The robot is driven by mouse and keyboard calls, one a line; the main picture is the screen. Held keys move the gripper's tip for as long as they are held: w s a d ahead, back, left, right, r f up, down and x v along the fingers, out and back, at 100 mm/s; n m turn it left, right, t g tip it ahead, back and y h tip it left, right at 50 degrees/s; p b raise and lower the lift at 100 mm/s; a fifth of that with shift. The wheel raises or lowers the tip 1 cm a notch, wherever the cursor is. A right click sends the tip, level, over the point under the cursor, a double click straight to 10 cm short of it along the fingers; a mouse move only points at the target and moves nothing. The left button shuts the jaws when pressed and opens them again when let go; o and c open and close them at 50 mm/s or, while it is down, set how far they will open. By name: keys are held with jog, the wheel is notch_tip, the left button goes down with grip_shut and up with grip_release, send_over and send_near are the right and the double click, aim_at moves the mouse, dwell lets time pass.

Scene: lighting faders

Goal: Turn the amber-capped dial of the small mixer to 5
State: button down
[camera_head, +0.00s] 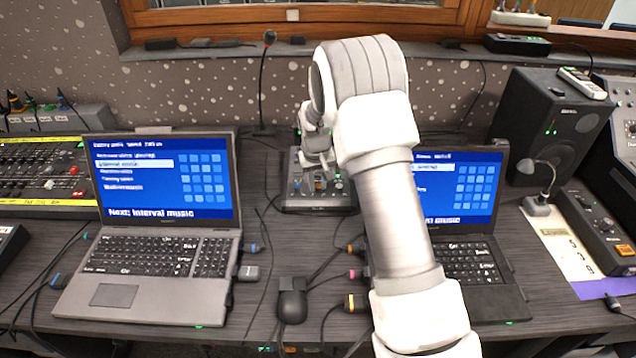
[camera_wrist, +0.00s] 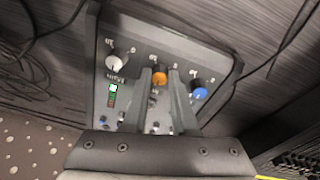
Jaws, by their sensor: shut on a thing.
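The small mixer (camera_head: 292,195) stands on the desk between the two laptops, partly behind my arm. In the wrist view the mixer (camera_wrist: 180,42) shows a white-capped dial (camera_wrist: 120,57) by the word Main, an amber-capped dial (camera_wrist: 159,78) and a blue-capped dial (camera_wrist: 200,93). My gripper (camera_wrist: 167,76) is over the mixer, with its fingers on either side of the amber dial and shut on it. The dial's pointer and its scale marks are too small and blurred to read. In the head view my gripper (camera_head: 320,178) points down onto the mixer.
A laptop (camera_head: 150,245) stands left of the mixer and another laptop (camera_head: 470,262) stands right, partly behind my arm. A thin microphone (camera_head: 263,85) rises behind the mixer. A mouse (camera_head: 292,300) and cables lie in front.

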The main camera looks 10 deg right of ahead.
jog(key=c, duration=0.7)
grip_release()
jog(key=p+v, duration=0.2)
jog(key=v, duration=1.5)
jog(key=shift+r, duration=0.2)
jog(key=shift+s+r, duration=0.1)
jog(key=shift+s, duration=0.1)
jog(key=s+d+r+t+p, duration=0.15)
jog(key=s+r+p, duration=0.25)
jog(key=s+r, duration=1.15)
jog(key=s+r+t+p, duration=0.1)
jog(key=s+t+p, duration=0.1)
jog(key=s, duration=1.5)
jog(key=shift+s+r+m+y, duration=0.4)
